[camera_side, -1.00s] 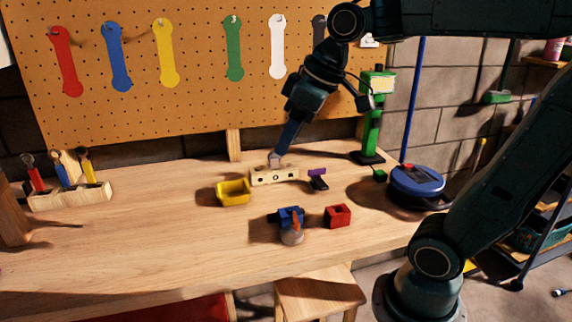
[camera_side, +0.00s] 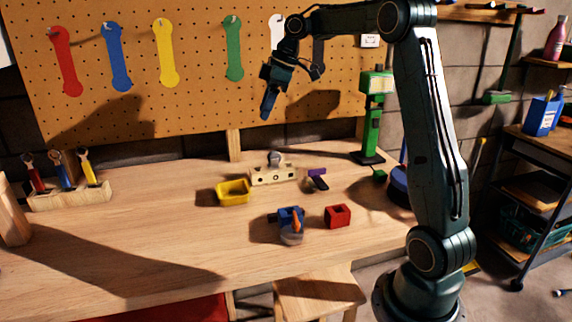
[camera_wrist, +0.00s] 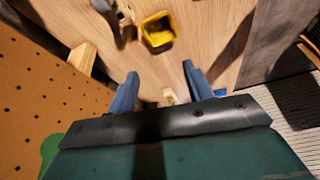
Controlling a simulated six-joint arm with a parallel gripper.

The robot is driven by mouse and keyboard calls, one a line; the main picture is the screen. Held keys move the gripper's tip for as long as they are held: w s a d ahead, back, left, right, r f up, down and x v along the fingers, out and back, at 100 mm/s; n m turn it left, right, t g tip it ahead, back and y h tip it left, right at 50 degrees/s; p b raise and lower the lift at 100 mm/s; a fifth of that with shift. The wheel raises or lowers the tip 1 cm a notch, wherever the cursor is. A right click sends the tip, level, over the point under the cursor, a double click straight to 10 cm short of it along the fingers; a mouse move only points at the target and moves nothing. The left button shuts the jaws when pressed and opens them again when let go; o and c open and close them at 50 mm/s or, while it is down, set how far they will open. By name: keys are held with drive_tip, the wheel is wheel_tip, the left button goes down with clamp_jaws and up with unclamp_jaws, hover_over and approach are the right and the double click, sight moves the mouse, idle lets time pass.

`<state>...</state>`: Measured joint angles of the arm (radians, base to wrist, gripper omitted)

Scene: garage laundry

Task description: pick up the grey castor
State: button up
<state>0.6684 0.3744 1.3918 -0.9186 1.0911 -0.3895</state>
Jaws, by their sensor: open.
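A grey rounded piece, which looks like the grey castor (camera_side: 275,157), stands at the pale wooden block with holes (camera_side: 273,176) at the back of the bench. Its stem is hidden or too small to see. The block and grey piece show partly at the top edge of the wrist view (camera_wrist: 125,14). My gripper (camera_side: 266,112) is high above the bench, in front of the pegboard and well above the block. In the wrist view its two blue fingers (camera_wrist: 160,92) are spread, with nothing held between them.
A yellow bin (camera_side: 233,193) is left of the block, and purple and black pieces (camera_side: 318,179) are to its right. Nearer stand a blue vice (camera_side: 289,215), an orange-and-grey item (camera_side: 292,235) and a red block (camera_side: 338,215). A green post (camera_side: 372,125) stands behind.

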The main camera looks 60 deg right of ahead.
drive_tip(key=n, duration=0.2)
approach(274, 151)
drive_tip(key=r, duration=0.2)
drive_tip(key=shift+s+d+f+y, duration=0.2)
drive_tip(key=shift+s+d+y, duration=0.05)
drive_tip(key=shift+d+y, duration=0.1)
drive_tip(key=shift+a+f, duration=0.1)
drive_tip(key=shift+f, duration=0.05)
drive_tip(key=shift+x, duration=4.15)
drive_tip(key=shift+f, duration=0.15)
drive_tip(key=shift+x, duration=2.45)
drive_tip(key=shift+s, duration=0.1)
drive_tip(key=shift+c, duration=0.4)
